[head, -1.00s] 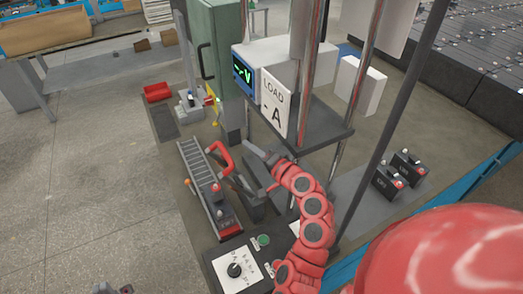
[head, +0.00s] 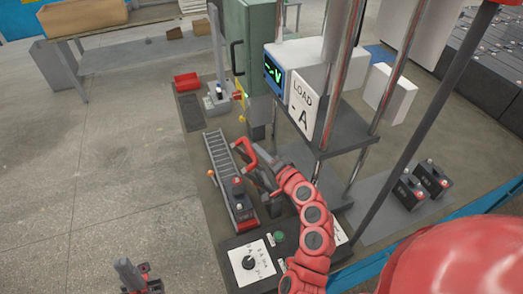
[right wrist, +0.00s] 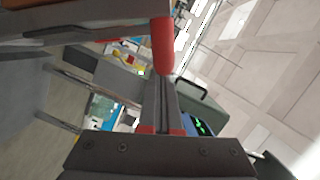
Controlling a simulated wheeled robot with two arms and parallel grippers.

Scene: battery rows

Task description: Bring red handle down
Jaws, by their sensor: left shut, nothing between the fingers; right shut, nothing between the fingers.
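The red handle (head: 249,152) is a bent bar standing up at the right side of the roller track (head: 219,153). In the right wrist view a red cylinder (right wrist: 163,45), which looks like part of the handle, sits at the far end of the fingers. My right gripper (head: 262,158) is shut and right beside the handle, on its right; I cannot tell whether they touch. It also shows in the right wrist view (right wrist: 160,92). My left gripper (head: 124,266) is shut and empty at the bottom left, far from the handle. A dark battery (head: 238,194) sits on the near end of the track.
A load meter (head: 304,105) and its shelf with metal posts stand right of the handle. A panel with a knob (head: 250,262) and green button lies in front. Two batteries (head: 431,177) sit at the right. A green cabinet (head: 248,45) stands behind. The left floor is clear.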

